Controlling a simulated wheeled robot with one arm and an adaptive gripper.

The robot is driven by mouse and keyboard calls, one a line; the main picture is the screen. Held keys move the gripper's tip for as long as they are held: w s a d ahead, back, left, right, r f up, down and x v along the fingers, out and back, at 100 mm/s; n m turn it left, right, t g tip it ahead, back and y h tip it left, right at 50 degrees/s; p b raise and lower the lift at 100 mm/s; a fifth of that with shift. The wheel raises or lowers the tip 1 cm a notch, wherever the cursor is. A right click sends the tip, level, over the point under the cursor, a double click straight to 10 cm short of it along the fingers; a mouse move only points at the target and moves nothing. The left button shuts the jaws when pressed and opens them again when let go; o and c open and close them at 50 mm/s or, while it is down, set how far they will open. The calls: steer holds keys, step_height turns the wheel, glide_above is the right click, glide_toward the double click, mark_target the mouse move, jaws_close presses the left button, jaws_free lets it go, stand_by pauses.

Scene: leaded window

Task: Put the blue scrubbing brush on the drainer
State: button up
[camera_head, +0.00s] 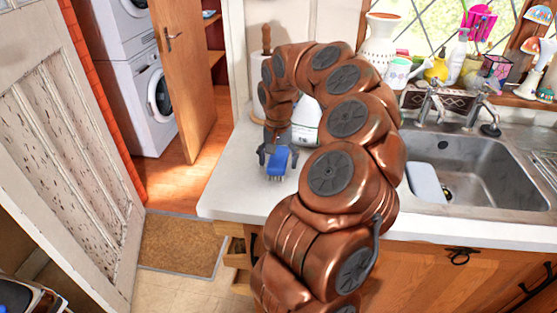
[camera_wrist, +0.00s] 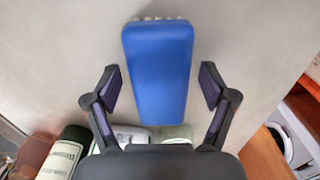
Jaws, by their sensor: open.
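The blue scrubbing brush (camera_head: 277,163) is at the left part of the white counter, with its pale bristles toward the front edge. In the wrist view the brush (camera_wrist: 158,70) lies between the two fingers, its bristles showing at the top end. My gripper (camera_wrist: 160,82) is open around the brush, with a gap on each side. In the head view my gripper (camera_head: 276,153) is just above and behind the brush. Whether the brush touches the counter I cannot tell. A ridged metal drainer (camera_head: 544,165) shows partly at the right edge, beside the sink.
The steel sink (camera_head: 470,170) holds a pale blue board (camera_head: 426,184). Taps (camera_head: 432,95) stand behind it. A white bottle (camera_head: 307,120) stands behind my arm. Vases and pots (camera_head: 382,38) line the windowsill. The counter left of the brush is clear.

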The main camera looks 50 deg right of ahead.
mark_target(278, 158)
steer(key=shift+f, duration=0.25)
steer(key=shift+c, duration=0.2)
steer(key=c, duration=1.4)
steer(key=shift+o, duration=0.2)
steer(key=shift+r, duration=0.1)
steer(key=shift+w+d+r+b, duration=0.1)
steer(key=shift+r+b, duration=0.4)
steer(key=shift+r, duration=1.2)
steer(key=s+a+b, duration=0.1)
steer(key=s, duration=0.4)
steer(key=s+a+r+b, duration=0.1)
steer(key=s+a+b, duration=0.1)
steer(key=s, duration=0.3)
steer(key=s+a+b, duration=0.1)
steer(key=s, duration=0.4)
steer(key=shift+s+a+r+b, duration=0.15)
steer(key=shift+s+r+b, duration=0.15)
steer(key=shift+b, duration=0.1)
